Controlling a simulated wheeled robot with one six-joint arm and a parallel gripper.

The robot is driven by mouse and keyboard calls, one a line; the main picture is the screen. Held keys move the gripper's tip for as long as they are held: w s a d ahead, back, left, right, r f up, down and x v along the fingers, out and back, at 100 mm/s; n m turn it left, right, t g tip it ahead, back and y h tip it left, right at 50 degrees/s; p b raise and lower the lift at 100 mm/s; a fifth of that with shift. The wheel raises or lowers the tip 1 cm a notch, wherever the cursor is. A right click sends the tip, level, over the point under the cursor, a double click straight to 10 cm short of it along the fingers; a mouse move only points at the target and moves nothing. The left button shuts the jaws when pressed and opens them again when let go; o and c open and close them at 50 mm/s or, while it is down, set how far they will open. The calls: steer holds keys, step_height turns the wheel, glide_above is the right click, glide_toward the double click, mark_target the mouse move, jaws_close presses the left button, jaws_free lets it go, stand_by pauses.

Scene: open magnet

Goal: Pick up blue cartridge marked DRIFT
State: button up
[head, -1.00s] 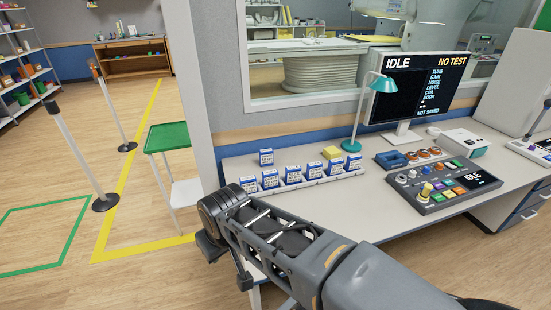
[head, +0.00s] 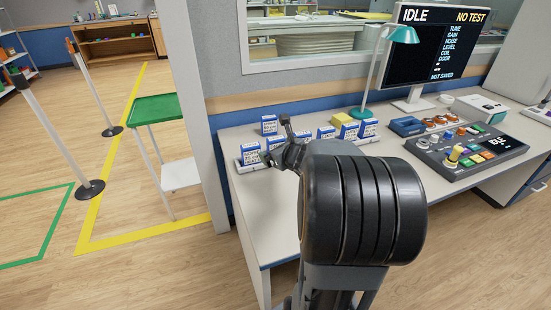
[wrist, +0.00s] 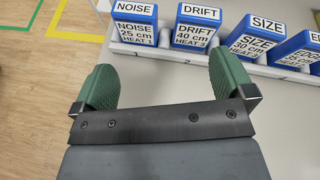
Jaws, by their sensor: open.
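The blue cartridge marked DRIFT (wrist: 198,26) stands in a pale rack, with a white label reading 40 cm, HEAT 3. In the wrist view it is ahead of my gripper (wrist: 165,72), right of the middle of the gap between the green finger pads. In the head view the gripper (head: 288,140) is at the left part of the rack, and my arm hides part of the row. The second cartridge from the left (head: 275,143) there appears to be DRIFT, partly covered.
The NOISE cartridge (wrist: 135,22) stands left of DRIFT and SIZE (wrist: 257,36) stands right. A teal lamp (head: 403,35) and control panel (head: 466,148) are at the right.

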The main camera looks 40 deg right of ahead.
mark_target(277, 143)
steer(key=w+d+f+m, duration=0.1)
steer(key=w+d, duration=0.1)
steer(key=w+d+f+m+h+b, duration=0.1)
steer(key=w+d+f, duration=0.1)
steer(key=w+d+f+m+b, duration=0.1)
steer(key=w+d+f, duration=0.1)
steer(key=shift+w+m+h, duration=0.2)
steer(key=shift+m+h, duration=0.2)
steer(key=shift+x, duration=2.95)
steer(key=shift+r, duration=0.1)
steer(key=c, duration=0.9)
steer(key=shift+c, duration=0.3)
steer(key=shift+r, duration=0.15)
